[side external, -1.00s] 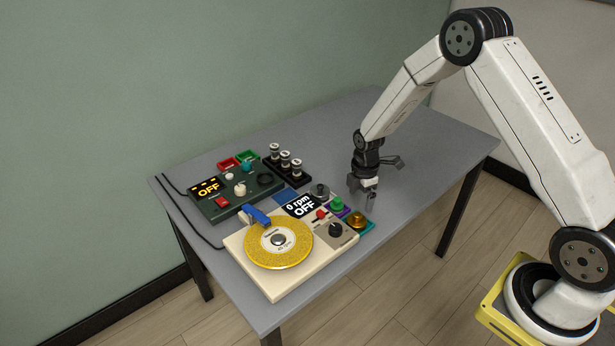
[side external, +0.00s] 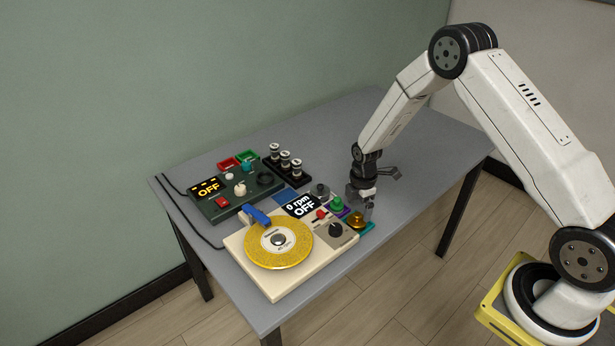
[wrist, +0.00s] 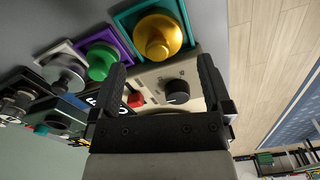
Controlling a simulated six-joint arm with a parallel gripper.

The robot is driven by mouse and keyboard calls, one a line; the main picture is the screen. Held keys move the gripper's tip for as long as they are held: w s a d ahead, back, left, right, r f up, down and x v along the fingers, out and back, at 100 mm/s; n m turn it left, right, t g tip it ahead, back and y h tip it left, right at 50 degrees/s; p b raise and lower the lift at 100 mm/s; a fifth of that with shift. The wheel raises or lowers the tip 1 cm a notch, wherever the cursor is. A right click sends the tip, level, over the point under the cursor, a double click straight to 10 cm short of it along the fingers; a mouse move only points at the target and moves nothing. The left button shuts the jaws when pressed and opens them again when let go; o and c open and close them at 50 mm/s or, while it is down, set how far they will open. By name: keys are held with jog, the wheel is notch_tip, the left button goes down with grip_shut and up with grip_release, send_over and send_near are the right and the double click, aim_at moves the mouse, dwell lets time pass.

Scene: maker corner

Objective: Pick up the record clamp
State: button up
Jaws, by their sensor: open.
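Three knob-shaped pieces that look like clamps sit in small square trays beside the turntable (side external: 283,285). The gold one (side external: 357,220) is in a teal tray, the green one (side external: 337,203) in a purple tray, and the grey one (side external: 319,191) in a pale tray. The frames do not show which is the record clamp. In the wrist view the gold piece (wrist: 158,36) lies just beyond and between my fingertips, with the green (wrist: 100,62) and grey (wrist: 66,73) pieces to the left. My gripper (side external: 360,203) is open and empty, above and near the gold and green pieces.
The turntable carries a yellow record (side external: 270,254), a blue arm part (side external: 256,215), a black knob (wrist: 177,91) and an OFF display. Behind it are a green control box (side external: 222,203) and a black rack of several cylinders (side external: 275,172). The table's right side is clear.

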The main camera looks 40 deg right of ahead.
aim_at(357, 214)
jog(key=shift+w+f, duration=0.1)
jog(key=shift+f, duration=2.1)
jog(key=c, duration=1.3)
